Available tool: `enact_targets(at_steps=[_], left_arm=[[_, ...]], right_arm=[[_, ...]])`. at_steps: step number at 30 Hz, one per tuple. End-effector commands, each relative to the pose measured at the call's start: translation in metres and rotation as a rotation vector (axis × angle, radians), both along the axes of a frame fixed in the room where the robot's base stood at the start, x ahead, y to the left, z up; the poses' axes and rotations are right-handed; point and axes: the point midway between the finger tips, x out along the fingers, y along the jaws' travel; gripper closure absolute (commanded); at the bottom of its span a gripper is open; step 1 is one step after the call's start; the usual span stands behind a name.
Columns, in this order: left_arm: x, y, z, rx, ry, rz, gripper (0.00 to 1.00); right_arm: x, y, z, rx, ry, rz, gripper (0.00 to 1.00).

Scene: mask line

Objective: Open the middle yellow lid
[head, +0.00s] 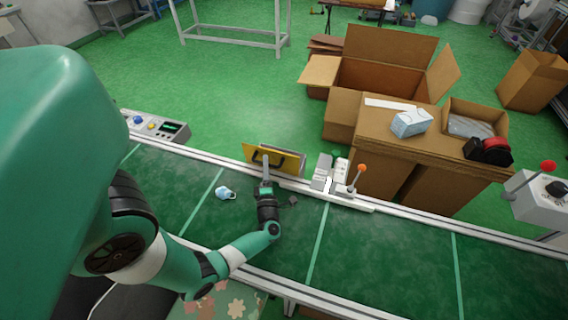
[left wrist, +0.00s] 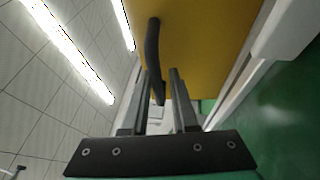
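The yellow lid (head: 290,163) stands upright or tilted at the far edge of the conveyor, its yellow face towards me. It has a black bow handle (head: 257,154). In the left wrist view the yellow lid (left wrist: 205,35) fills the top, with the black handle (left wrist: 153,50) running down towards my fingers. My left gripper (head: 266,163) is at the handle's side of the lid. In the left wrist view my left gripper (left wrist: 160,78) has its fingers apart, with the handle's lower end between them; contact is unclear. My right gripper is not in view.
A blue mask (head: 225,193) lies on the green conveyor (head: 380,245), left of my gripper. A lever unit with an orange knob (head: 362,168) stands right of the lid. A button panel (head: 155,126) is at the left. Cardboard boxes (head: 430,143) stand behind the belt.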

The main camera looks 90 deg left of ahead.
Motion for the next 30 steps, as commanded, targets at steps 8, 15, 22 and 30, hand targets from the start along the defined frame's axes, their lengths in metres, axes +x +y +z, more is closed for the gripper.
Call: enact_targets(at_steps=[8, 15, 22, 30], left_arm=[[0.000, 0.000, 0.002, 0.004, -0.002, 0.001, 0.54], [0.002, -0.012, 0.000, 0.003, 0.000, -0.004, 0.54], [0.002, -0.055, -0.007, 0.003, 0.001, -0.007, 0.54], [0.001, -0.074, -0.012, 0.003, -0.001, 0.000, 0.54]], right_arm=[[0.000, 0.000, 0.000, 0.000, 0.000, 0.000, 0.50], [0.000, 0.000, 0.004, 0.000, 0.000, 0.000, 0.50], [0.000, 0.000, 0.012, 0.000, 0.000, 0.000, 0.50], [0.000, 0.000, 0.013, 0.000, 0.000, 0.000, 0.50]])
